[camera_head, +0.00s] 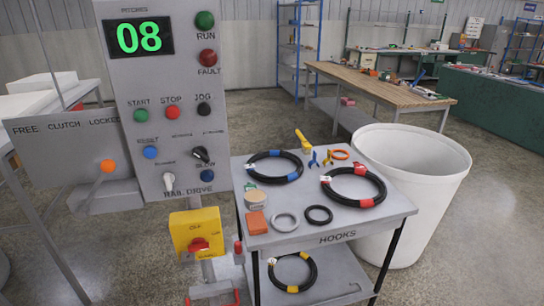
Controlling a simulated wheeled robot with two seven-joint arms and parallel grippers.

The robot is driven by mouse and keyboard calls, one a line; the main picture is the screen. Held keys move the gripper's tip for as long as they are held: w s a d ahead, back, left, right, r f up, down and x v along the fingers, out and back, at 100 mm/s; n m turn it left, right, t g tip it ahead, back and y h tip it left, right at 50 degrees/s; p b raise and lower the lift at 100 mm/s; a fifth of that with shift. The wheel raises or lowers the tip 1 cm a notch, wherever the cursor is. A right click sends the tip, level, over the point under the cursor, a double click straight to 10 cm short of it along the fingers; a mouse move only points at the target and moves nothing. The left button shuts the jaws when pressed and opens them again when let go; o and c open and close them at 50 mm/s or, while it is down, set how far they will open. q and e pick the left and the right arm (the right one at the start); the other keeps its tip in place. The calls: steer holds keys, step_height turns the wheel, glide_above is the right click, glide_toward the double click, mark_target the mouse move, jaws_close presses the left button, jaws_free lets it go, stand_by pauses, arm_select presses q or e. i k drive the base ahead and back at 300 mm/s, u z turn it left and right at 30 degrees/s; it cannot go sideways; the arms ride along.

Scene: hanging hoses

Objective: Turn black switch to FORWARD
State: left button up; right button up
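The black switch (201,155) is a small rotary knob on the grey control panel (150,90), right of the blue button (150,152). Its pointer looks tilted, with a light mark on it. Small labels above it are too blurred to read, so I cannot tell which position it points to. A white switch (168,181) sits lower left of it, and a second blue button (207,175) sits just below it. Neither of my grippers is in view.
A grey cart (335,238) with hoses and small tools stands right of the panel. A white bin (440,190) is beside it. A yellow box with a red knob (196,228) is below the panel. A clutch lever with an orange ball (108,165) is on the left.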

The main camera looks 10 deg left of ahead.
mark_target(201, 152)
steer(key=z, duration=1.3)
steer(key=i, duration=1.4)
steer(key=u, duration=2.35)
